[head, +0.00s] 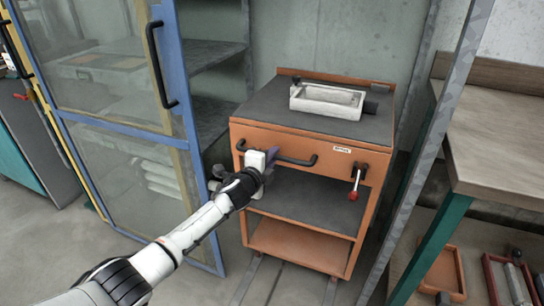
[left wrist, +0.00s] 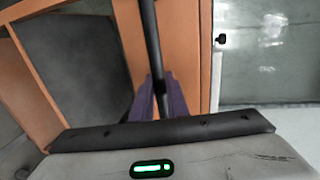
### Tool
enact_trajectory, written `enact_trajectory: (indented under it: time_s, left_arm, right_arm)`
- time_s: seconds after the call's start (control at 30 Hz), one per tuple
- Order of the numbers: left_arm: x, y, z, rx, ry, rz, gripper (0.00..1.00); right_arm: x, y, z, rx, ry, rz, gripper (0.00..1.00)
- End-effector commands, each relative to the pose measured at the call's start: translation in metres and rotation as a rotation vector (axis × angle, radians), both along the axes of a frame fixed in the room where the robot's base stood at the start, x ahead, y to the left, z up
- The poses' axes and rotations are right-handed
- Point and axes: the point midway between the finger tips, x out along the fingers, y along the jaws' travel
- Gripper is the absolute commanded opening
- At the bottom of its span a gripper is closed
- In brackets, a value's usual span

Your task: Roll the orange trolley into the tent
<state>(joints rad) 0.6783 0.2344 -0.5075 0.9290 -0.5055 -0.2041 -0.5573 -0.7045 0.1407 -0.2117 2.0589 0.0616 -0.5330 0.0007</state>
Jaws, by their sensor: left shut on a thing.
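The orange trolley (head: 310,225) stands upright with a dark top, a middle shelf and a lower shelf. A white tray-like box (head: 326,100) sits on its top. My left gripper (head: 268,157) is shut on the black bar handle (head: 300,161) at the left part of the trolley's front. In the left wrist view the dark handle bar (left wrist: 149,50) runs between the purple fingers (left wrist: 160,100), beside the trolley's orange panel (left wrist: 185,50). I cannot tell for sure which structure is the tent. My right gripper is not in view.
A blue-framed clear-panelled door (head: 185,110) stands close on the left. Grey shelves (head: 212,65) are behind it. A grey metal post (head: 440,130) and a wooden bench (head: 505,150) stand on the right. Floor rails (head: 332,290) run under the trolley.

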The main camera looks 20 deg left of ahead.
Motion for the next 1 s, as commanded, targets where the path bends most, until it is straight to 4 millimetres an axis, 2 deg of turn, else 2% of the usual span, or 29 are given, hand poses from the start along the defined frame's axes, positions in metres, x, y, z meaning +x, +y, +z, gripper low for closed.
enact_trajectory:
  time_s: [0.37,0.4,0.5,0.83,1.0]
  left_arm:
    - [0.000,0.002,-0.001,0.001,0.002,0.004,0.00]
    - [0.000,0.002,-0.001,0.001,0.002,0.004,0.19]
    - [0.000,0.002,-0.001,0.001,0.002,0.004,0.33]
    - [-0.002,0.001,0.000,0.000,0.001,0.002,0.33]
    - [-0.017,0.003,0.004,0.002,0.002,0.002,0.33]
  right_arm:
    - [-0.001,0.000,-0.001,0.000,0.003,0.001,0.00]
    - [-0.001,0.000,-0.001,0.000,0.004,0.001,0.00]
    - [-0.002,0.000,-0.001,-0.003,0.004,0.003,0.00]
    - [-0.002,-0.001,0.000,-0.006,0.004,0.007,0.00]
    - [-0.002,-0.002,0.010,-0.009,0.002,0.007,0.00]
